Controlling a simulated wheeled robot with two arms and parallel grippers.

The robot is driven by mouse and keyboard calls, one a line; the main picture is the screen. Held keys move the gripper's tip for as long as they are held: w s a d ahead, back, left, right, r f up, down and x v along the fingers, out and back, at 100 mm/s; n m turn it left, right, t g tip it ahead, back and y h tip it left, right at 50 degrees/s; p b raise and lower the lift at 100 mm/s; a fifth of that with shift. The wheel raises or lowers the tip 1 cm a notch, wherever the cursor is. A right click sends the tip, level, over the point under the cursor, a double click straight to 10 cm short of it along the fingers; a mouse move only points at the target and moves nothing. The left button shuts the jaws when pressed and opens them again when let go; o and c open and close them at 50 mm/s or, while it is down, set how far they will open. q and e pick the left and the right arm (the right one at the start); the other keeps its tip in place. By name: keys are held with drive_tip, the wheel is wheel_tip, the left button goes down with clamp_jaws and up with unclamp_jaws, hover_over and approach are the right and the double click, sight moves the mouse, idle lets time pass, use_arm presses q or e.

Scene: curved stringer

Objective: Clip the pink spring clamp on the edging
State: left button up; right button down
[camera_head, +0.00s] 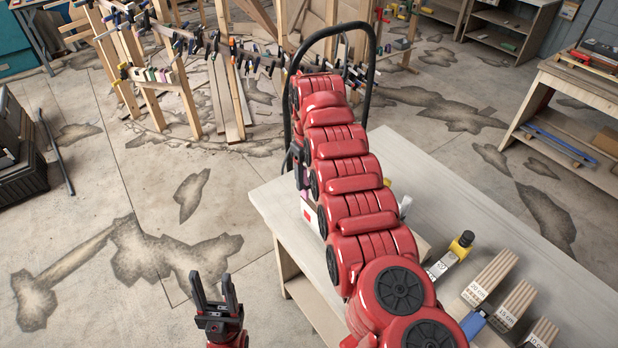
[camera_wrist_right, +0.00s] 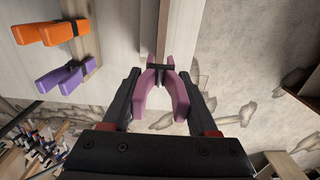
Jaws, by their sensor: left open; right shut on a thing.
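The pink spring clamp (camera_wrist_right: 173,88) is between the black fingers of my right gripper (camera_wrist_right: 165,98) in the right wrist view. Its jaws point up in that picture, next to a narrow brown strip (camera_wrist_right: 162,38); I cannot tell whether they touch it. In the head view my right arm hides its gripper and the clamp. A long curved strip, which looks like the edging (camera_head: 268,57), stands at the back with many dark clamps on it. My left gripper (camera_head: 214,283) is open and empty above the floor at the lower left.
A pale table (camera_head: 405,160) lies under my right arm, with labelled wood blocks (camera_head: 490,277) and a yellow-black item (camera_head: 462,244) on it. Orange (camera_wrist_right: 60,33) and purple clamps (camera_wrist_right: 62,77) sit at the left in the wrist view.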

drive_tip(key=shift+s+d+f+b, duration=0.1)
drive_tip(key=shift+f+b, duration=0.3)
drive_tip(key=shift+f, duration=0.65)
drive_tip(key=shift+b, duration=0.55)
drive_tip(key=shift+f+b, duration=0.65)
drive_tip(key=shift+f, duration=0.5)
